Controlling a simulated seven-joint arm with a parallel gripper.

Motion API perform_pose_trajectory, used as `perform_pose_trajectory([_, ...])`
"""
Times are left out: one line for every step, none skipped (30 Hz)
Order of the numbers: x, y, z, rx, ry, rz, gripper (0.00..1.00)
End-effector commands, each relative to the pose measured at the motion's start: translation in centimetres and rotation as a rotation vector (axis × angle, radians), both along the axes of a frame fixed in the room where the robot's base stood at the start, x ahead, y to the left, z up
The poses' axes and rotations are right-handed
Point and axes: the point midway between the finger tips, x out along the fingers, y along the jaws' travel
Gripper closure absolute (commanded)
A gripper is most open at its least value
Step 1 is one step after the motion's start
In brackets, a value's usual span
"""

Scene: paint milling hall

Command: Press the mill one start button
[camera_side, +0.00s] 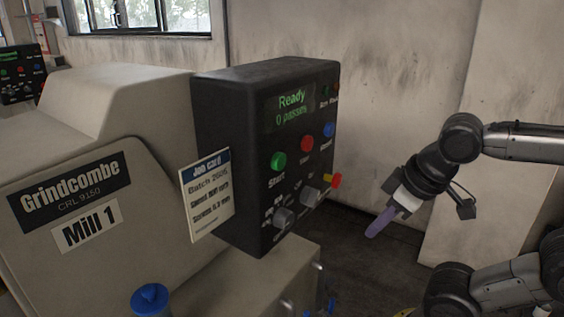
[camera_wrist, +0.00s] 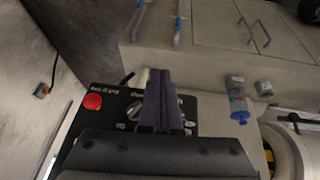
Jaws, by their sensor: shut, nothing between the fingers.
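The green Start button (camera_side: 278,161) is on the front of the black control box (camera_side: 228,165) of Mill 1 in the side view. The display (camera_side: 290,108) above it reads Ready, 0 passes. A red button (camera_side: 307,143) and a blue button (camera_side: 328,130) sit to its right. My gripper (camera_side: 372,234) is shut and empty, apart from the box, to its right and lower than the green button. In the wrist view my shut fingers (camera_wrist: 170,74) cover part of the panel (camera_wrist: 118,104); the green button does not show there.
Below the buttons are grey knobs (camera_side: 284,217) and a red and yellow knob (camera_side: 332,181) sticking out. A job card (camera_side: 207,195) hangs at the box's left side. The Mill 1 body (camera_side: 110,230) stands left. Open space lies between my gripper and the box.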

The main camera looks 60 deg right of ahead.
Motion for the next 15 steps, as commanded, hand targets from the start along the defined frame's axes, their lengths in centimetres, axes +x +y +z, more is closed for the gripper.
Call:
perform_pose_trajectory([0.0, -0.6, 0.5, -0.041, 0.01, 0.013, 1.0])
perform_pose_trajectory([-0.1, -0.9, 0.8, -0.068, 0.019, 0.025, 1.0])
perform_pose_trajectory([0.0, -1.2, 1.3, -0.108, 0.026, 0.049, 1.0])
perform_pose_trajectory([0.0, -1.5, 1.6, -0.138, 0.03, 0.067, 1.0])
perform_pose_trajectory([0.1, -1.7, 2.0, -0.166, 0.032, 0.085, 1.0])
perform_pose_trajectory([0.3, -1.9, 2.5, -0.202, 0.033, 0.11, 1.0])
perform_pose_trajectory([0.4, -2.0, 2.9, -0.229, 0.034, 0.131, 1.0])
perform_pose_trajectory([0.6, -2.1, 3.3, -0.255, 0.031, 0.151, 1.0])
perform_pose_trajectory([0.8, -2.1, 3.9, -0.288, 0.026, 0.178, 1.0])
perform_pose_trajectory([1.1, -2.2, 4.3, -0.314, 0.02, 0.199, 1.0])
perform_pose_trajectory([1.3, -2.1, 4.7, -0.339, 0.015, 0.222, 1.0])
perform_pose_trajectory([1.7, -2.1, 5.4, -0.371, 0.004, 0.252, 1.0])
perform_pose_trajectory([1.9, -2.0, 5.8, -0.395, -0.004, 0.274, 1.0])
perform_pose_trajectory([2.2, -1.8, 6.3, -0.417, -0.015, 0.295, 1.0])
perform_pose_trajectory([2.6, -1.6, 6.9, -0.444, -0.03, 0.326, 1.0])
